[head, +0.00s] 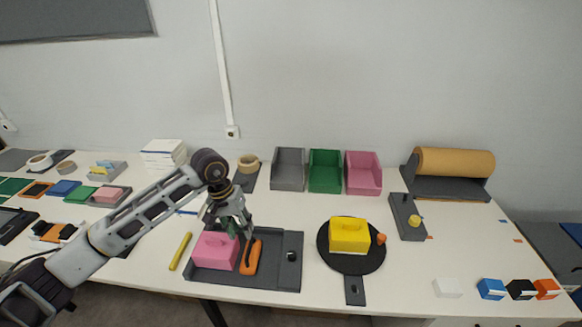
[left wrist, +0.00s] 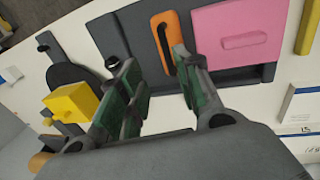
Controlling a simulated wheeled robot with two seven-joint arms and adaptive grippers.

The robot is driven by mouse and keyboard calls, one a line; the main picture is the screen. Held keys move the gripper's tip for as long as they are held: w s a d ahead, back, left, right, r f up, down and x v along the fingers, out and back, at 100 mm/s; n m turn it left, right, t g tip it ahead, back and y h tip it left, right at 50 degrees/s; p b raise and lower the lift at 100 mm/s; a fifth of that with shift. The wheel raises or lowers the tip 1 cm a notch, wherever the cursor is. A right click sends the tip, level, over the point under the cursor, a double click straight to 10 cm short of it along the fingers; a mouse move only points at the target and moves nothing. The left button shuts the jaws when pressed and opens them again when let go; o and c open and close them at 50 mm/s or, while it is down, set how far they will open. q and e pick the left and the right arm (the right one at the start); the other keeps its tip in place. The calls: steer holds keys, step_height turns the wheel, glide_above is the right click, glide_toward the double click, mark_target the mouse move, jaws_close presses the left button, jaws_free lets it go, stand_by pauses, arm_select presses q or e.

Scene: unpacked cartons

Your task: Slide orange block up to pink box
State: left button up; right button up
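An orange block (head: 250,257) with a dark slot or handle lies in a dark grey tray (head: 275,272) near the table's front edge. A pink box (head: 215,251) with a raised grip sits in the same tray, just left of the block. In the left wrist view, the orange block (left wrist: 167,40) and pink box (left wrist: 240,35) have a narrow dark gap between them. My left gripper (head: 238,232) is over the tray, behind the block. Its green-padded fingers (left wrist: 152,65) are apart with nothing between them. One fingertip overlaps the block's edge; contact cannot be told. My right gripper is not in view.
A yellow rod (head: 180,251) lies left of the tray. A yellow box (head: 349,235) stands on a round black board (head: 352,262) to the right. Grey, green and pink bins (head: 362,173) stand behind. The tray's right part holds a small black knob (head: 292,256).

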arm_select(q)
steer(key=w+d+r+n+t+h, duration=0.2)
steer(key=w+d+r+h, duration=0.1)
steer(key=d+r, duration=0.4)
steer(key=w+d+r+n+t+h, duration=0.2)
steer(key=d+r+h, duration=0.4)
steer(key=r, duration=0.3)
steer(key=shift+w+d+r+n+t+p, duration=0.3)
steer(key=shift+w+d+r+t+p, duration=0.15)
steer(key=shift+w+d+t, duration=0.3)
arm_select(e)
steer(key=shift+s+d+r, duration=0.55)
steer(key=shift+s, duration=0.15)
arm_select(q)
steer(key=shift+f, duration=0.15)
